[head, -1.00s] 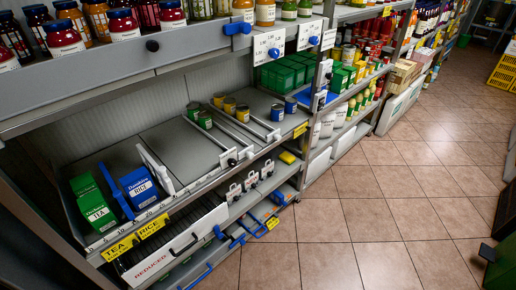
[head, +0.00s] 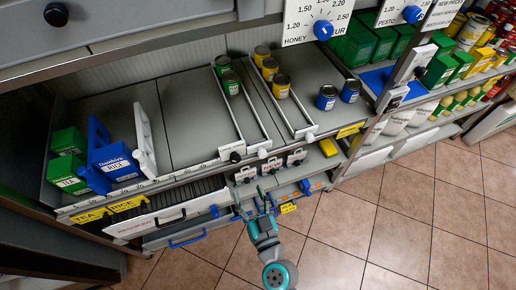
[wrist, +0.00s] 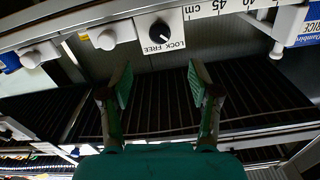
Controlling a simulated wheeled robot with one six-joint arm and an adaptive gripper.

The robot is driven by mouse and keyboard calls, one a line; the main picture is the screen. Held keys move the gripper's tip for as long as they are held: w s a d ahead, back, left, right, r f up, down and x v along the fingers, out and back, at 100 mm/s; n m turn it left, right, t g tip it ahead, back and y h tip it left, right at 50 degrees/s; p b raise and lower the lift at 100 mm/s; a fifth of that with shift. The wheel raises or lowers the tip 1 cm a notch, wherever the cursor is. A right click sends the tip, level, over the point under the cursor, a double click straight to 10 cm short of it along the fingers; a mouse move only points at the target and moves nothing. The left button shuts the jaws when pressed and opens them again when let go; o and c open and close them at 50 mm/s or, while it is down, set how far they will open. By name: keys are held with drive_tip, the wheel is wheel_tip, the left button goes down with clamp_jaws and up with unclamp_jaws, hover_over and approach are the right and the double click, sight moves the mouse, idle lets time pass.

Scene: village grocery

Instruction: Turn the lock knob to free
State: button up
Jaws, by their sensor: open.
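The round black lock knob (wrist: 160,32) sits on a white plate marked LOCK and FREE, upside down at the top middle of the wrist view. Its setting is too small to tell surely. In the head view the knob (head: 236,156) is on the front edge of the grey shelf, right of the ruler strip. My gripper (wrist: 160,80) is open and empty, its green-padded fingers either side of the picture's middle, apart from the knob. In the head view my gripper (head: 260,203) is below and in front of the knob.
White knobs (wrist: 105,38) stand beside the lock knob on the rail fronts. A white divider (head: 146,142) and blue rice box (head: 115,162) are left on the shelf. White clip boxes (head: 271,166) stand on the lower shelf. Tiled floor (head: 360,225) is clear.

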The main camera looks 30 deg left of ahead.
sight(237, 161)
drive_tip(key=x, duration=1.1)
drive_tip(key=shift+c, duration=0.2)
drive_tip(key=c, duration=1.1)
